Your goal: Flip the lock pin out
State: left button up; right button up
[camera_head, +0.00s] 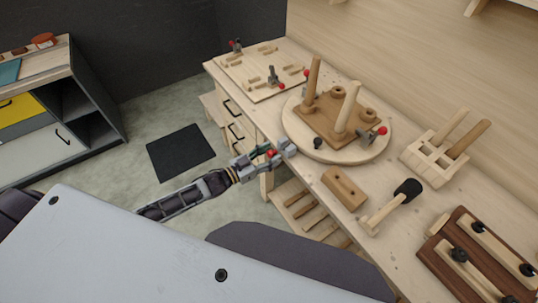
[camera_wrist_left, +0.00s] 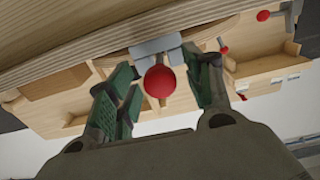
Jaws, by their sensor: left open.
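The lock pin shows as a red ball knob (camera_wrist_left: 159,81) on a grey metal bracket (camera_wrist_left: 156,47) at the front edge of the wooden bench in the left wrist view. In the head view the red knob (camera_head: 272,153) is small and partly covered by the gripper. My left gripper (camera_head: 268,156) is at the bench's front edge beside the round wooden board (camera_head: 355,148). Its green-padded fingers (camera_wrist_left: 165,92) are open, one on each side of the red ball, with gaps visible. The pin's shaft is hidden behind the ball. My right gripper is out of view.
A wooden block (camera_head: 344,188), a mallet (camera_head: 393,205) and a slotted holder (camera_head: 437,158) stand on the bench (camera_head: 300,165). Open floor lies left of the bench.

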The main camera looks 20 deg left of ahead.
pick_arm(q)
jog(key=v, duration=1.2)
dwell(0.8)
jog(key=shift+a, duration=0.1)
dwell(0.4)
